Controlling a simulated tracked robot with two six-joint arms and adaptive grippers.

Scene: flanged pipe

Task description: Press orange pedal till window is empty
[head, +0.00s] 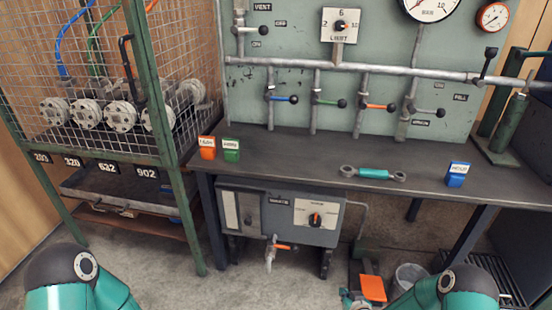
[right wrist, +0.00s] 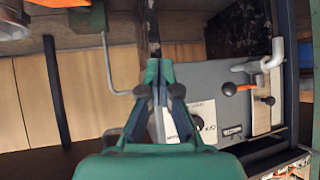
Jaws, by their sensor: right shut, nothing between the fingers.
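The orange pedal (head: 372,288) is on the floor below the bench, at the bottom of the head view. Its orange edge shows at the top left of the right wrist view (right wrist: 62,3). My right gripper (head: 349,295) is low, just left of the pedal in the picture; I cannot tell whether it touches. Its fingers (right wrist: 160,68) are shut and empty in the right wrist view. The window plate (head: 240,209) is on the left of the grey box under the bench; its level is too small to read. My left gripper is out of view.
The grey box (head: 280,215) has a dial (head: 316,219) and a tap with an orange handle (head: 272,255). A bucket (head: 411,278) stands right of the pedal. The bench (head: 300,160) overhangs the area. A caged rack (head: 180,200) stands at left.

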